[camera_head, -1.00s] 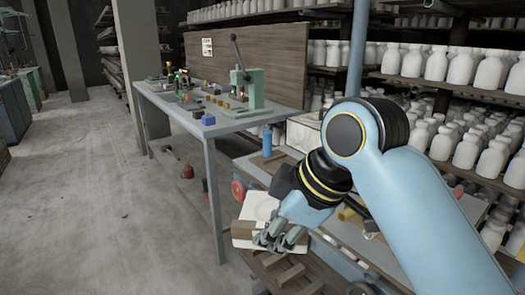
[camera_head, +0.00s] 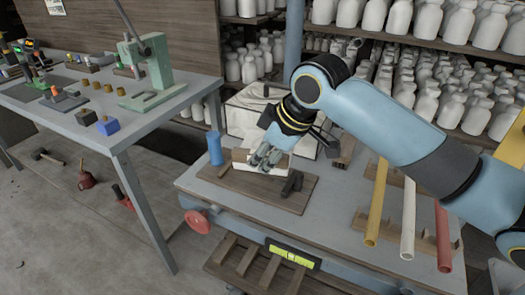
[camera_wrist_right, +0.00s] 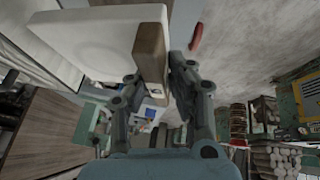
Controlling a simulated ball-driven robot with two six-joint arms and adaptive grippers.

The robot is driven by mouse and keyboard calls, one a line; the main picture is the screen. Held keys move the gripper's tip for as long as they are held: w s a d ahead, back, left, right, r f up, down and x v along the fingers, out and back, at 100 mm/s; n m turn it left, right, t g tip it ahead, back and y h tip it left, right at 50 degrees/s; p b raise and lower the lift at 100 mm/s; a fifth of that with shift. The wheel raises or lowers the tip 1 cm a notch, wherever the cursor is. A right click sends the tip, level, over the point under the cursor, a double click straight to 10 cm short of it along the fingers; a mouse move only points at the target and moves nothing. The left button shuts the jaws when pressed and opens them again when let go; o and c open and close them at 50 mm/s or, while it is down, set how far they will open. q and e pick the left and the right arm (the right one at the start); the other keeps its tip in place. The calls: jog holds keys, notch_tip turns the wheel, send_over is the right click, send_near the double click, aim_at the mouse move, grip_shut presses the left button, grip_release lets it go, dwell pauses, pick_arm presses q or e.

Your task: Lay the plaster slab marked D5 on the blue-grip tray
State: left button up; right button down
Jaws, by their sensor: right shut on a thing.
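My right gripper (camera_head: 265,158) is shut on a white plaster slab (camera_head: 279,167) with a brown strip along one edge. The slab (camera_wrist_right: 90,35) and its brown strip (camera_wrist_right: 150,60) fill the upper left of the right wrist view, between the fingers of the right gripper (camera_wrist_right: 158,90). No D5 mark is readable. In the head view the slab is over a flat brown wooden board (camera_head: 245,190) on the workbench; I cannot tell whether they touch. A blue upright cylinder (camera_head: 215,148) is at the board's left end; whether it is a grip is unclear. My left gripper is not in view.
A dark bracket-like piece (camera_head: 291,183) is at the board's right. Yellow (camera_head: 376,203), white (camera_head: 408,212) and red (camera_head: 442,235) tubes lie on the bench's right. A green press (camera_head: 150,70) stands on the left table.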

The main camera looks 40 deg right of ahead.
aim_at(241, 163)
jog(key=d+m, duration=0.1)
jog(key=d, duration=0.2)
jog(key=d+r+p, duration=0.1)
jog(key=d, duration=0.1)
jog(key=w+d+r+m+p, duration=0.1)
jog(key=d, duration=0.2)
jog(key=shift+d+r+m+h, duration=0.15)
jog(key=shift+d+m+h, duration=0.15)
jog(key=shift+h, duration=0.1)
jog(key=shift+w, duration=0.1)
jog(key=w+a+f, duration=0.1)
jog(key=a+f, duration=0.1)
jog(key=a, duration=0.1)
jog(key=w+a+f, duration=0.2)
jog(key=a, duration=0.1)
jog(key=w+a+f, duration=0.1)
jog(key=a+f, duration=0.1)
jog(key=a, duration=0.1)
jog(key=shift+w+a+f+p, duration=0.4)
jog(key=shift+a+f, duration=0.1)
jog(key=shift+f, duration=0.1)
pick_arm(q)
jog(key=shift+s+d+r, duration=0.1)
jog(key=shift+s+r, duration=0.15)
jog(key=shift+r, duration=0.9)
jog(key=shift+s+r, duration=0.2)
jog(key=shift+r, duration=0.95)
pick_arm(e)
jog(key=shift+f, duration=1.95)
